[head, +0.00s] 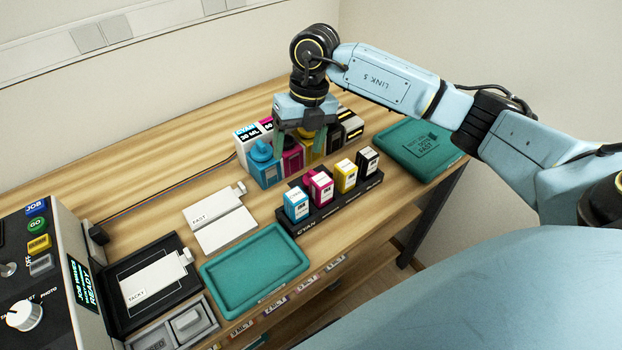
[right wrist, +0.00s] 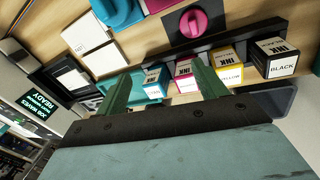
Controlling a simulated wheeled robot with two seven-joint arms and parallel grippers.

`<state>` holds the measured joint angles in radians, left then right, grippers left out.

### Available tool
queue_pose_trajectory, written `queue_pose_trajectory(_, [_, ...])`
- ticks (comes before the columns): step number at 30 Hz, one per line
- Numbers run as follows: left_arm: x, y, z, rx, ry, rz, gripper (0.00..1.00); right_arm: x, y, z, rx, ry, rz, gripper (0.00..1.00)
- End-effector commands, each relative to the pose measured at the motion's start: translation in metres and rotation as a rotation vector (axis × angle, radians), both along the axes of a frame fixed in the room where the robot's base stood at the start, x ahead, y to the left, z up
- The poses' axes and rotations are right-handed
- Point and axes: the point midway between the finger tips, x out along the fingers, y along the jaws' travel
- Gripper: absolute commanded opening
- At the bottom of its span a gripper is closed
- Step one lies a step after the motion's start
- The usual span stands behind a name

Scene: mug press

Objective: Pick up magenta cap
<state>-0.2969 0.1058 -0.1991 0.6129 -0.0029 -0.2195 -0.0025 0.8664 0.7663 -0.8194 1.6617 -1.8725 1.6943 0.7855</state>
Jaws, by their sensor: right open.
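My left gripper is not in view.
A cyan container (head: 263,167) with a cyan cap (right wrist: 120,10) stands beside the magenta one. In front, a black rack (head: 318,216) holds several small ink cartridges.

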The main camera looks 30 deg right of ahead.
Motion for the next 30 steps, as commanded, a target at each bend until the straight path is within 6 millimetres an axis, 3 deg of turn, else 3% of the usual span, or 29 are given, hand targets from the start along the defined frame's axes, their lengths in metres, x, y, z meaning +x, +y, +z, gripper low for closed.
queue_pose_trajectory(1, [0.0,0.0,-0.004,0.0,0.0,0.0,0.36,0.005,-0.018,0.002,-0.081,-0.008,-0.029,0.71])
queue_pose_trajectory(3, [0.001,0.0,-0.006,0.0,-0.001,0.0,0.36,0.008,-0.036,0.006,-0.16,-0.01,-0.059,0.71])
queue_pose_trajectory(6, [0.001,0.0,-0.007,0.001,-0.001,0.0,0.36,0.009,-0.046,0.003,-0.208,-0.008,-0.079,0.71])
queue_pose_trajectory(18, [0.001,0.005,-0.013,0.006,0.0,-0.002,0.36,0.01,-0.045,-0.064,-0.208,-0.008,-0.079,0.71])
queue_pose_trajectory(26, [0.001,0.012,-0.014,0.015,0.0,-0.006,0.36,0.011,-0.044,-0.079,-0.206,-0.01,-0.078,0.71])
queue_pose_trajectory(30, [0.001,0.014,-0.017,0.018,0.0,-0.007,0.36,0.012,-0.041,-0.098,-0.205,-0.007,-0.077,0.71])
